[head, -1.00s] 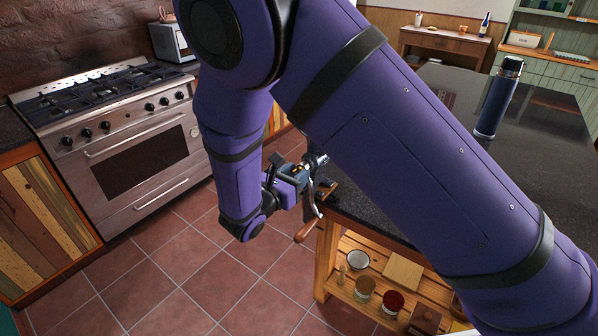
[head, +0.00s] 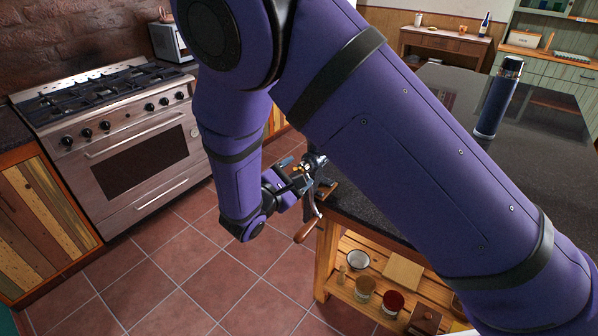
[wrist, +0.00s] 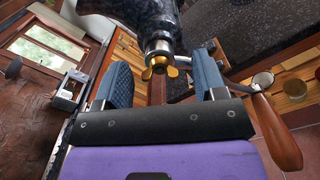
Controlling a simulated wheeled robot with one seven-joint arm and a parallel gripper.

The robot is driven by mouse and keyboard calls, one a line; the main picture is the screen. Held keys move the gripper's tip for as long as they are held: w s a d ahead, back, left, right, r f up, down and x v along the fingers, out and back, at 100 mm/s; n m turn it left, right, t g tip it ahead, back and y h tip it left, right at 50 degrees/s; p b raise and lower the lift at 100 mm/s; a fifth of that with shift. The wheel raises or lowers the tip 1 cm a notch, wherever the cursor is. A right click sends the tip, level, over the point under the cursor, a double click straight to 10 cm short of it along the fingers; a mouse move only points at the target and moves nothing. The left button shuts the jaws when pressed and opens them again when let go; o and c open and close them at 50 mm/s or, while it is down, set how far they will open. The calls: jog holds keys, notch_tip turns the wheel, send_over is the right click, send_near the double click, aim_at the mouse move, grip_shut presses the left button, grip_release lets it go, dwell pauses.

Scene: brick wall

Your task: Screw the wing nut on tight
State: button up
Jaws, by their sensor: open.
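The brass wing nut (wrist: 158,64) sits on the end of the dark mill-like body (wrist: 148,22), just ahead of a pale metal collar, in the wrist view. My gripper (wrist: 162,70) has its two blue fingers spread wide, one on each side of the wing nut with a visible gap to each. Nothing is held. In the head view my gripper (head: 294,174) is at the counter corner in front of the dark-and-metal device (head: 316,166). The nut is small there, and my arm covers much of the counter. How far the nut is threaded on cannot be told.
A crank with a wooden handle (head: 307,230) hangs below the device; the handle is close to my right finger in the wrist view (wrist: 280,130). The dark countertop (head: 440,110) holds a blue flask (head: 498,98). A stove (head: 120,130) stands left; the tiled floor between is clear.

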jog(key=c, duration=0.3)
jog(key=v, duration=0.6)
dwell(0.4)
jog(key=n, duration=1.1)
jog(key=s+a+n, duration=0.1)
jog(key=n, duration=0.5)
